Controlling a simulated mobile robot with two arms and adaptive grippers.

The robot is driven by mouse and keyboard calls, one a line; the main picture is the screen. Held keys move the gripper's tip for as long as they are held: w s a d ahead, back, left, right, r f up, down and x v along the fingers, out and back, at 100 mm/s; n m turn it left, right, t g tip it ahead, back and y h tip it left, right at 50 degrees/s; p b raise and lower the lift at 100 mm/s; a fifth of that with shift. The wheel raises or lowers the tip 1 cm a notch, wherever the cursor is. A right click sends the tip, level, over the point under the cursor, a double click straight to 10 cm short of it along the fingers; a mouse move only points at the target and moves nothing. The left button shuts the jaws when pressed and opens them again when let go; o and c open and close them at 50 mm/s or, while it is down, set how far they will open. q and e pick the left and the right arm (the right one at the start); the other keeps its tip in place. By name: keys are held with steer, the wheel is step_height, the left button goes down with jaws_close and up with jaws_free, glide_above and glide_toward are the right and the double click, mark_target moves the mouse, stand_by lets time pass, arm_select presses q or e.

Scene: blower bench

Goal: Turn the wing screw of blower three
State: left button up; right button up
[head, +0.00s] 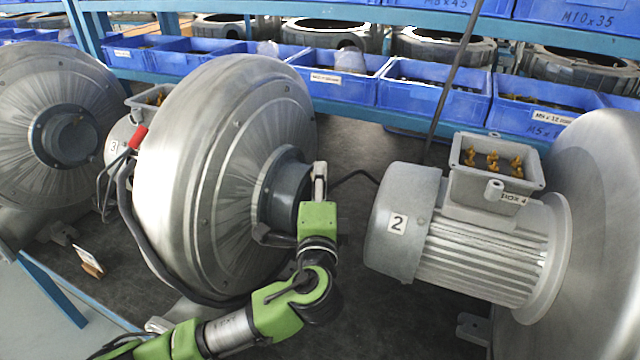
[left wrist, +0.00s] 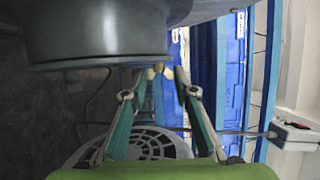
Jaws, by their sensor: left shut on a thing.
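Blower three (head: 215,165) is the large grey metal drum in the middle of the head view, with a "3" on its motor (head: 113,147) behind. Its dark round collar (head: 284,195) faces right. My left gripper (head: 320,182) is at the collar's right side, fingers pointing up. In the left wrist view the collar (left wrist: 95,30) fills the upper left. The fingers (left wrist: 160,75) close at their tips on a small tan piece, the wing screw (left wrist: 158,67), beside the collar's edge. The screw is mostly hidden by the fingertips; in the head view I cannot make it out. My right gripper is not in view.
Motor 2 (head: 398,224), with an open terminal box (head: 496,163), stands close right of my gripper. Another blower (head: 60,125) is at the left. Blue bins (head: 335,78) line the back shelf. A cable (head: 150,240) hangs in front of blower three.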

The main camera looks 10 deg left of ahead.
arm_select(q)
steer(key=o, duration=1.1)
steer(key=s, duration=0.8)
steer(key=s+d, duration=0.1)
steer(key=s, duration=0.3)
steer(key=shift+f, duration=0.15)
